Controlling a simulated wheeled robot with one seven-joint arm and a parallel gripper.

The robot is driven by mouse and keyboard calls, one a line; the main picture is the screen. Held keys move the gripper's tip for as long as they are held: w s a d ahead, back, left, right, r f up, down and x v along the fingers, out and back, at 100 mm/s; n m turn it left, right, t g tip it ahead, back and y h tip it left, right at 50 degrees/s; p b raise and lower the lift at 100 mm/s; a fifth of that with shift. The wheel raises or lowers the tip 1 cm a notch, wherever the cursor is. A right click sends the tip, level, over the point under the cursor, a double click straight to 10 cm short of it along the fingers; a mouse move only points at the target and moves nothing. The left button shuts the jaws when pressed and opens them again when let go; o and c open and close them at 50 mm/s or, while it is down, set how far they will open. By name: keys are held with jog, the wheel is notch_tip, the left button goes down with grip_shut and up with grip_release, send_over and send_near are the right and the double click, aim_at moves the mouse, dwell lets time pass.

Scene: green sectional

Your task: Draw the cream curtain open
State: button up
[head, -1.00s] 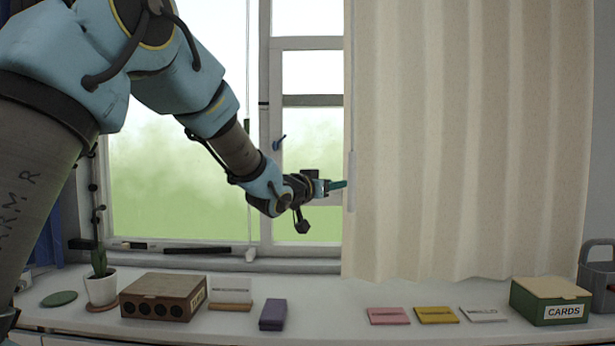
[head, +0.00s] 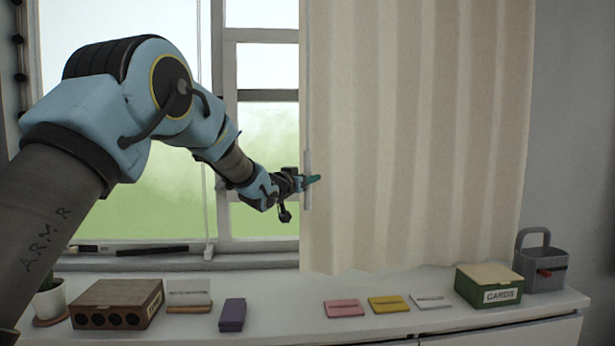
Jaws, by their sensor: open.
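The cream curtain (head: 415,140) hangs in soft folds over the right part of the window, its lower hem just above the white counter. A pale grey vertical handle (head: 308,180) runs along the curtain's left edge. My gripper (head: 314,179) has green fingertips and is at this handle, its tips overlapping the handle and the curtain edge in the head view. The gripper is open. Whether the handle lies between the fingers or behind them is too small to tell.
On the white counter (head: 270,305) stand a brown box (head: 115,303), a purple block (head: 232,315), pink (head: 344,309), yellow (head: 388,305) and white cards (head: 430,301), a green CARDS box (head: 488,284) and a grey caddy (head: 541,262). The window's left part is uncovered.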

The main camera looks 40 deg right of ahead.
jog(key=shift+c, duration=0.2)
grip_shut()
dwell(1.1)
